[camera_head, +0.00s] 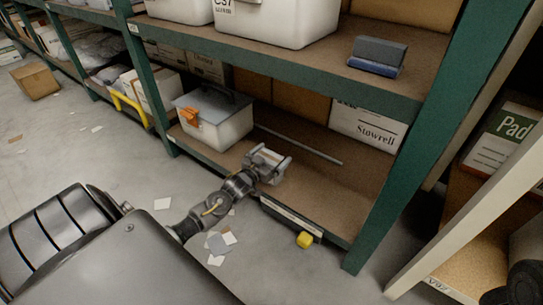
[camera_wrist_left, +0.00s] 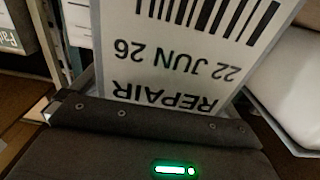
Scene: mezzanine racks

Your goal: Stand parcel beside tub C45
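My left gripper (camera_head: 267,161) is low over the front of the lower shelf, its fingers apart. In the left wrist view a white labelled face (camera_wrist_left: 185,55), reading REPAIR 22 JUN 26 upside down with a barcode, is right in front of the gripper; it may be the parcel. I cannot tell whether the fingers grip it. A white tub (camera_head: 222,128) with a grey-blue lid and an orange clip stands on the lower shelf, left of and behind the gripper. Its label is not readable, so I cannot tell if it is C45. My right gripper is not in view.
The lower shelf (camera_head: 335,185) has bare room right of the gripper, with a thin strip across it. A Stowrell carton (camera_head: 366,126) stands at the back. A green upright (camera_head: 400,185) bounds the bay. Tub C37 (camera_head: 285,20) is above. Papers (camera_head: 218,243) litter the floor.

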